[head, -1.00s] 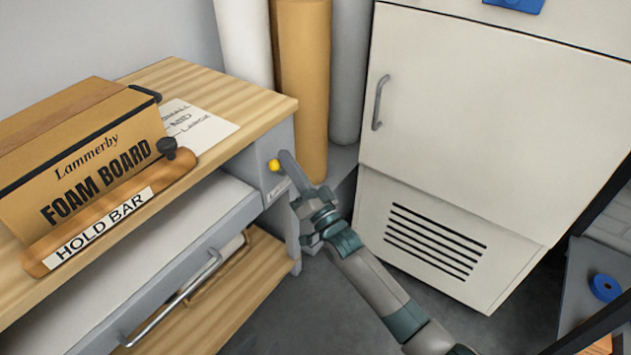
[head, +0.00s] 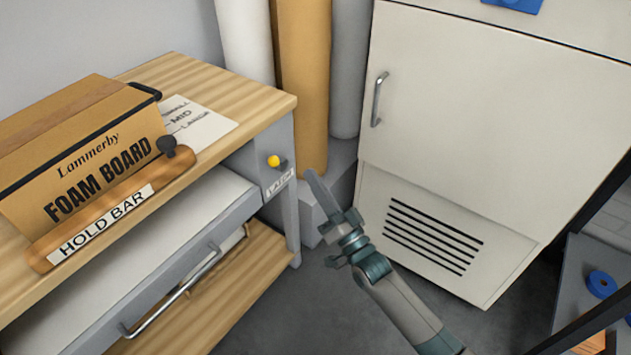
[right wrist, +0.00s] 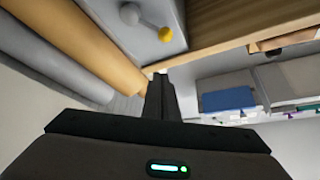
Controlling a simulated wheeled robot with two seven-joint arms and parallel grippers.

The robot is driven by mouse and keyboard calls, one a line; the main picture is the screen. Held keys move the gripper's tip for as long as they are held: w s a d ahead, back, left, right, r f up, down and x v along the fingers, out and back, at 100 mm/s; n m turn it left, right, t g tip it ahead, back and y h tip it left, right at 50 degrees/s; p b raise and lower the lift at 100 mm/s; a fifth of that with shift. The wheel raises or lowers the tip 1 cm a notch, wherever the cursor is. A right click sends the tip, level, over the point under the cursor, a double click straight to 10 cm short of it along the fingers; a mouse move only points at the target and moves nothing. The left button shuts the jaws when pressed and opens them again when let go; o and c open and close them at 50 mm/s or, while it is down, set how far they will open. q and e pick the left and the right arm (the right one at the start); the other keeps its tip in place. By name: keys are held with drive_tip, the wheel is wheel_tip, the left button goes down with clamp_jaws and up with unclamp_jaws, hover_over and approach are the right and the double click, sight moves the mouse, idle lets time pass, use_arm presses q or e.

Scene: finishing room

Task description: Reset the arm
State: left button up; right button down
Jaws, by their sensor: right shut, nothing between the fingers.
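My right gripper (head: 312,178) is shut and empty. In the head view it points up and left, in front of the rolls and to the right of the workbench's end post, clear of the latch. The latch (head: 276,162) is a small lever with a yellow knob on the grey post, above a label reading LATCH. In the right wrist view the shut fingers (right wrist: 161,95) are at the centre, and the latch lever (right wrist: 147,22) with its yellow knob shows above them. My left gripper is not in view.
The workbench (head: 190,75) carries a foam board box (head: 90,150), a wooden hold bar (head: 150,195) and a paper sheet (head: 205,125). Its drawer (head: 215,220) has a long handle. Tall rolls (head: 303,70) stand behind. A white cabinet (head: 480,130) is at right, with bare floor in front.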

drive_tip(key=shift+s, duration=0.1)
idle(0.5)
